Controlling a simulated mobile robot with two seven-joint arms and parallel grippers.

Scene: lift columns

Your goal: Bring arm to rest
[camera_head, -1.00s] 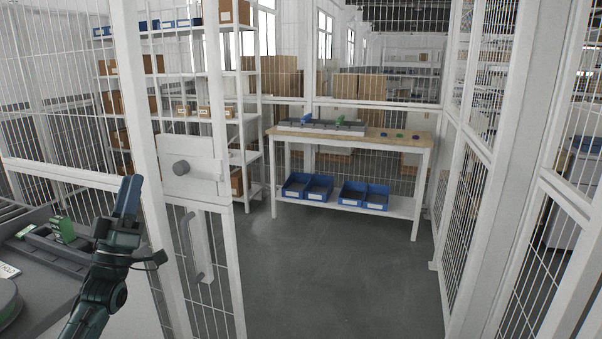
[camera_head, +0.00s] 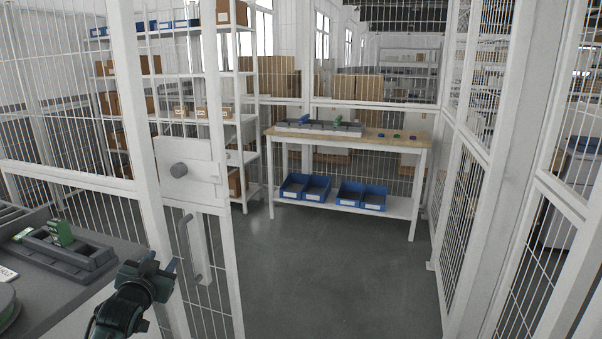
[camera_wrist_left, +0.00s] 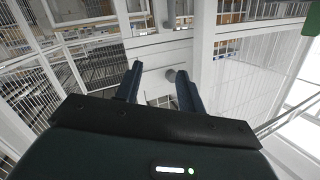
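My left arm comes in at the lower left of the head view. Its gripper (camera_head: 162,266) is in front of the cage door, below and left of the door handle (camera_head: 189,247). In the left wrist view my left gripper (camera_wrist_left: 158,82) has its two fingers spread apart with nothing between them. My right gripper is not in view.
A grey tray (camera_head: 98,262) with a green block (camera_head: 62,233) lies on the dark surface at left. Beyond the mesh door stands a wooden-topped bench (camera_head: 385,141) with blue bins (camera_head: 361,196) on its lower shelf. White mesh panels line the right. The floor (camera_head: 330,270) inside is clear.

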